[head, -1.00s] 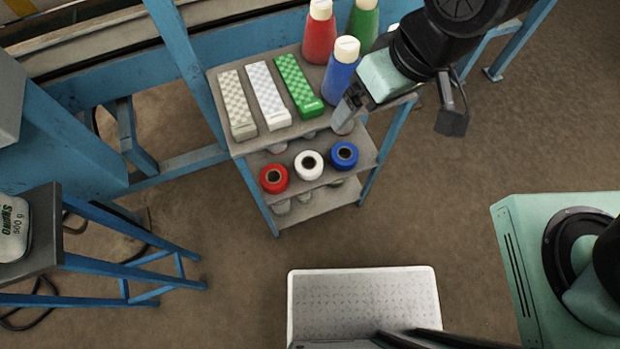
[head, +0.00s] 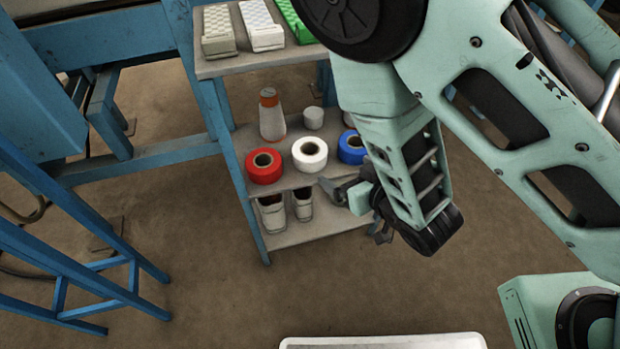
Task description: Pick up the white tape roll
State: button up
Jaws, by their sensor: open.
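The white tape roll (head: 310,154) lies flat on the middle shelf of the rack in the head view, its dark core hole facing up. It sits between a red tape roll (head: 265,166) on its left and a blue tape roll (head: 352,147) on its right, which my arm partly covers. My gripper (head: 328,190) is open and empty in front of the shelf, just below and to the right of the white roll. Its fingers point left and appear apart from the roll. Part of the gripper is hidden by my arm.
The rack's top shelf (head: 225,67) holds white and green boxes. A bottle with an orange cap (head: 271,115) and a small white container (head: 313,118) stand behind the rolls. Several containers stand on the lower shelf (head: 290,240). A blue frame (head: 70,262) stands at left.

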aim_at(314, 155)
jog(key=shift+n+y, duration=0.3)
jog(key=shift+y, duration=0.1)
jog(key=b+x, duration=0.2)
jog(key=x, duration=0.4)
jog(key=b+x, duration=0.3)
jog(key=x, duration=0.2)
jog(key=f+b+x, duration=0.1)
jog(key=b+x, duration=0.1)
jog(key=x, duration=0.4)
jog(key=shift+a+f+b, duration=0.1)
jog(key=shift+f+b, duration=0.1)
jog(key=shift+b, duration=0.1)
jog(key=c, duration=0.8)
jog(key=shift+o, duration=0.2)
